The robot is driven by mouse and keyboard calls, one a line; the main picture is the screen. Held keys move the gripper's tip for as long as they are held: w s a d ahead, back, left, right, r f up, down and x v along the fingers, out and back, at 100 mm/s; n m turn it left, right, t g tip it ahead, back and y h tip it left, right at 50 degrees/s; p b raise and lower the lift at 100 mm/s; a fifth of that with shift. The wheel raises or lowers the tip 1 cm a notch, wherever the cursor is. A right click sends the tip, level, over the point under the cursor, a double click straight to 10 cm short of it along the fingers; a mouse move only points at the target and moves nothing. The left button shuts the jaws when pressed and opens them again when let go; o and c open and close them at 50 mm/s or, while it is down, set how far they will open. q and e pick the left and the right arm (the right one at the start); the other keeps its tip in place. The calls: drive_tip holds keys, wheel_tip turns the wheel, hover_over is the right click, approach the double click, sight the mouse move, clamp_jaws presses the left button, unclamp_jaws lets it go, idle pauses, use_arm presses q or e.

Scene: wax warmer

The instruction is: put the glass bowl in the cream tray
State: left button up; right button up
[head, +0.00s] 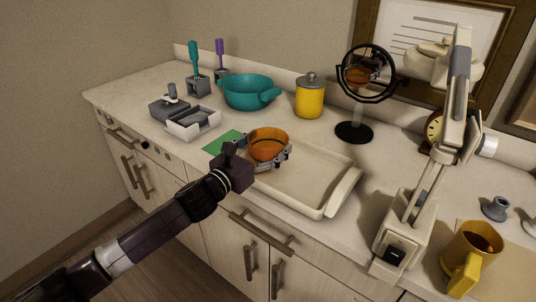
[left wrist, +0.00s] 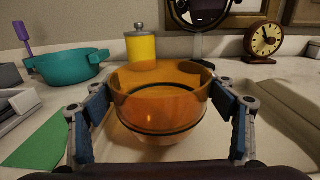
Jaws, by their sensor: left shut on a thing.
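The glass bowl (head: 268,146) is amber and see-through, and looks upright. It is over the left end of the cream tray (head: 328,207), a shallow tray with raised walls at the counter's front. My left gripper (head: 264,160) is shut on the bowl. In the left wrist view the bowl (left wrist: 160,92) sits between the two blue-padded fingers, one on each side. Whether its base touches the tray floor I cannot tell. My right gripper is not in view.
A green mat (head: 224,143) lies left of the tray. A teal pot (head: 247,92), a yellow canister (head: 310,97) and a round mirror (head: 365,73) stand behind. The tray's right part is empty.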

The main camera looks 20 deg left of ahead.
sight(278, 145)
use_arm(q)
drive_tip(key=shift+f, duration=1.65)
drive_tip(key=o, duration=1.1)
drive_tip(key=shift+f, duration=0.15)
drive_tip(key=shift+s+a, duration=0.15)
drive_tip(key=shift+s, duration=0.2)
drive_tip(key=v, duration=1.1)
drive_tip(key=shift+s, duration=0.15)
